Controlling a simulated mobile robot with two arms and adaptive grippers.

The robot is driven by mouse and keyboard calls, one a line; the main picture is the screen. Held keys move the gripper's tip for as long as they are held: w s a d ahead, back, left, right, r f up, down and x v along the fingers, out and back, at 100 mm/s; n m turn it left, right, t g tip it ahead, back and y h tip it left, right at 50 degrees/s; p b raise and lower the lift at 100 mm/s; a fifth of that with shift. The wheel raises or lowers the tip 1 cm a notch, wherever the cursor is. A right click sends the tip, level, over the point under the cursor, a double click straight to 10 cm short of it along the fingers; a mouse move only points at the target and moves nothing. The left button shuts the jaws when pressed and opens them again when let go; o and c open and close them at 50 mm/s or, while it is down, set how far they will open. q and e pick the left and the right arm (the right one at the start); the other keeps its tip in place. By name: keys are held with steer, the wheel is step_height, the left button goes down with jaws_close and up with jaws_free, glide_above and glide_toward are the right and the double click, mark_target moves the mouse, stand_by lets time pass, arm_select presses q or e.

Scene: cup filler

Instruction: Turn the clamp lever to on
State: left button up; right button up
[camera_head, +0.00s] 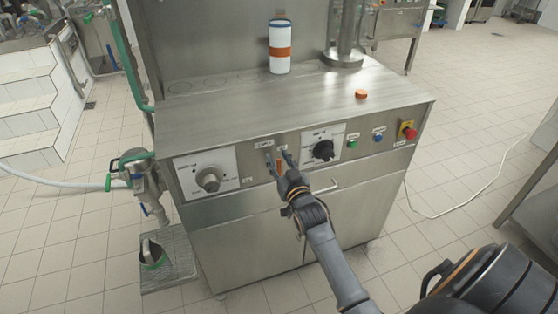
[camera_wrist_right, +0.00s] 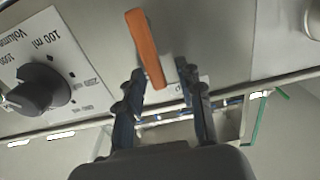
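The clamp lever (camera_head: 279,163) is a small orange bar on the front panel of the steel machine, between two dials. In the right wrist view the lever (camera_wrist_right: 145,46) stands slightly tilted, with one end between the fingertips. My right gripper (camera_head: 279,157) is at the panel in front of the lever. Its two fingers (camera_wrist_right: 160,75) are apart, one on each side of the lever, with gaps visible; it is not shut on it. The fingers partly hide the lever's label in the head view. My left gripper is in no view.
A grey dial (camera_head: 209,179) is left of the lever and a black dial (camera_head: 323,150) right of it. A red emergency button (camera_head: 407,130) is at the panel's right end. A white bottle with an orange band (camera_head: 280,47) and an orange cap (camera_head: 361,94) are on top.

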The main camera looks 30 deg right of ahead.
jaws_close()
